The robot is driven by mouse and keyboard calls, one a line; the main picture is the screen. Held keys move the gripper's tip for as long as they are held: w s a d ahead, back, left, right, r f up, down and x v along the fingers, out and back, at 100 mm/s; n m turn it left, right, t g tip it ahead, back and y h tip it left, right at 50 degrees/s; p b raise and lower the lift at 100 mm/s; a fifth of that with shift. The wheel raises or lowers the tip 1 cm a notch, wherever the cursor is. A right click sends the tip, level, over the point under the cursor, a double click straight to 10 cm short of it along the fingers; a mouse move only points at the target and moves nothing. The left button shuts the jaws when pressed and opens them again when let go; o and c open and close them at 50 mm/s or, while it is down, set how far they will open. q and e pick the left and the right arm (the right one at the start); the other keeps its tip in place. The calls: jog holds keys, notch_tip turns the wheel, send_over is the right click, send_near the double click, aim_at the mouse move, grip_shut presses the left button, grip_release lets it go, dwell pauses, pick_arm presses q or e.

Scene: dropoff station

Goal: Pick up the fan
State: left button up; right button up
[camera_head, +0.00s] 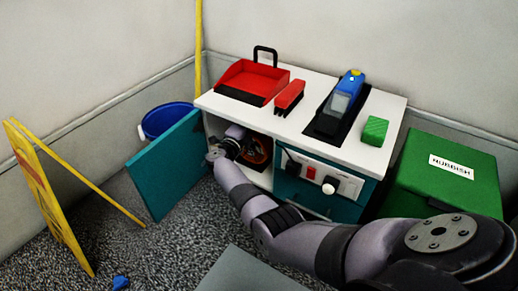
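A dark, round thing with orange parts, which looks like the fan (258,154), is inside the open compartment of the white and teal cabinet (288,130). It is partly hidden by my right arm and the cabinet top. My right arm comes in from the lower right and bends at the compartment's mouth. My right gripper (240,146) is at the fan's left side, dark against the dark interior. Its fingers are too small and hidden to tell whether they are open, shut or touching the fan. My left gripper is not in view.
The teal door (163,166) stands open to the left. A red dustpan (252,82), red brush (289,97), blue-topped device (345,100) and green block (375,130) are on top. A green rubbish bin (446,170) stands right, a blue bucket (168,120) and yellow sign (50,195) left.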

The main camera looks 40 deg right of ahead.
jog(key=shift+w+a, duration=0.1)
jog(key=shift+w, duration=0.25)
jog(key=shift+s, duration=0.4)
grip_shut()
